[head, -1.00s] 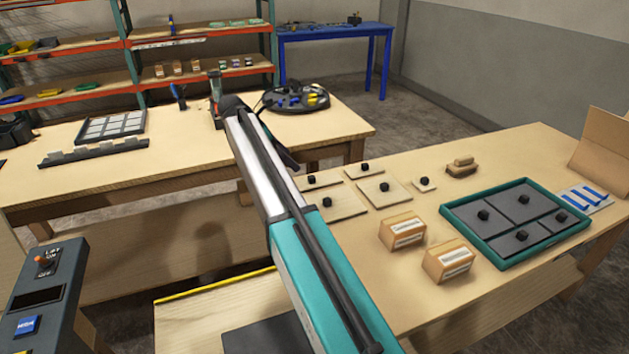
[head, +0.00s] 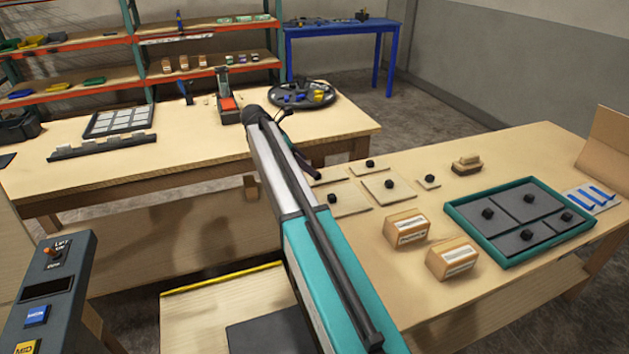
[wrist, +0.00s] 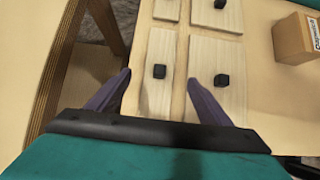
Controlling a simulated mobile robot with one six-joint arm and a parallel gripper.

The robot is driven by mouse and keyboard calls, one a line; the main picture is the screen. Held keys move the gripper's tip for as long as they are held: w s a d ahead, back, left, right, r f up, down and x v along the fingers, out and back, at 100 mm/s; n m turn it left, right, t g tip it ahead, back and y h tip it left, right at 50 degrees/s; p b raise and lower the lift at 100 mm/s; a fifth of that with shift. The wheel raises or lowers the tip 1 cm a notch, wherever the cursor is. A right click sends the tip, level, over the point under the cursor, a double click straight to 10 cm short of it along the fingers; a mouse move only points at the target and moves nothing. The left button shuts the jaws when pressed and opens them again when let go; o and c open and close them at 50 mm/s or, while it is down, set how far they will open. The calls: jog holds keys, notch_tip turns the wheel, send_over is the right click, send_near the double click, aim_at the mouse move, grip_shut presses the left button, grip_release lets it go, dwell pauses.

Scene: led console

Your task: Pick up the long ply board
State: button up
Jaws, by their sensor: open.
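The long ply board (wrist: 150,98) is a narrow pale plank with a black knob, lying flat on the near wooden table. In the head view its visible part (head: 329,176) shows beside my arm, which hides the rest. My gripper (wrist: 159,76) is open, with its two purple-grey fingers on either side of the board and the knob between the fingertips. The gripper is empty. I cannot tell how high the fingertips are above the table.
Two cartons (head: 406,228) (head: 452,259) and a teal-rimmed tray (head: 473,241) stand nearby. Another table (head: 190,150) is behind.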

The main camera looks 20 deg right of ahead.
jog(key=shift+x, duration=1.15)
jog(key=shift+f, duration=0.1)
jog(key=shift+p+x, duration=0.5)
jog(key=shift+x, duration=2)
jog(key=shift+d, duration=0.1)
jog(key=c, duration=1.2)
jog(key=shift+r+b, duration=0.5)
jog(key=shift+r, duration=4.65)
